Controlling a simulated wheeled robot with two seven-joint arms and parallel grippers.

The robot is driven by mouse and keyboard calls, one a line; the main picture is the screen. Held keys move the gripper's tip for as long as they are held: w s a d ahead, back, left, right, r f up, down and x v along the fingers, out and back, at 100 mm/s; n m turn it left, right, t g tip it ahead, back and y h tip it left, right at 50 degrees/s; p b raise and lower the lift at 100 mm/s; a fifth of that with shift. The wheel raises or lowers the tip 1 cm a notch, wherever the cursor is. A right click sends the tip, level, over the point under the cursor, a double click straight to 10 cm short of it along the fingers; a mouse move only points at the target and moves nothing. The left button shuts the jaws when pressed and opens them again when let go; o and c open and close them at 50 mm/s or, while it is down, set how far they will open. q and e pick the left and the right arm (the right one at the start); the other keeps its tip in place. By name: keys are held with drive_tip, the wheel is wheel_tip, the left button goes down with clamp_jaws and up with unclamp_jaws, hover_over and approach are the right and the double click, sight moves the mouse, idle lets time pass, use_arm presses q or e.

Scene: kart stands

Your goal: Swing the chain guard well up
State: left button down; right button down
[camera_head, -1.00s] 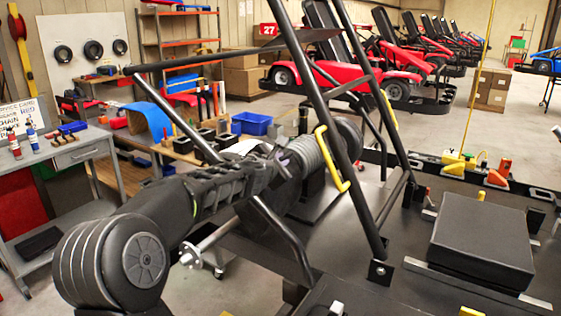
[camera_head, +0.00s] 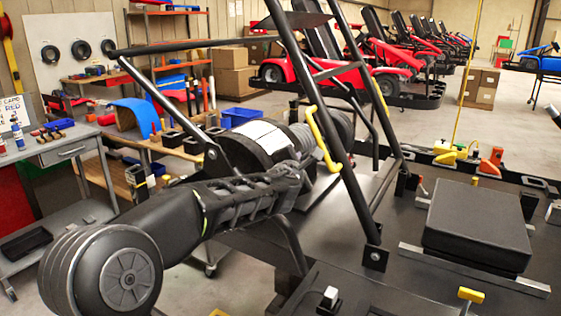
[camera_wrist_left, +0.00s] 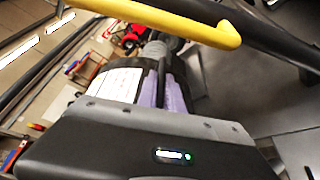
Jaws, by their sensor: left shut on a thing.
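The chain guard (camera_head: 240,150) is a dark curved cover with a white panel on top, in the middle of the head view behind my left forearm. In the left wrist view its white panel and dark side (camera_wrist_left: 112,84) show just beyond the gripper. My left gripper (camera_head: 306,166) is at the guard's right side, beside the frame tube. Its two lavender fingers (camera_wrist_left: 165,92) are shut on a thin dark part of the guard. My forearm hides the guard's lower part. My right gripper is in neither view.
A yellow handle (camera_head: 321,140) on the slanted black frame (camera_head: 340,160) is close to the gripper and crosses the top of the left wrist view (camera_wrist_left: 165,16). A dark block (camera_head: 478,225) lies on the black deck at right. A grey workbench (camera_head: 70,150) stands at left.

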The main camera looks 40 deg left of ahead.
use_arm(q)
drive_tip(key=shift+d+f, duration=0.3)
drive_tip(key=shift+d, duration=0.05)
drive_tip(key=c, duration=1.5)
unclamp_jaws()
drive_tip(key=shift+r, duration=0.1)
drive_tip(key=shift+v, duration=3.85)
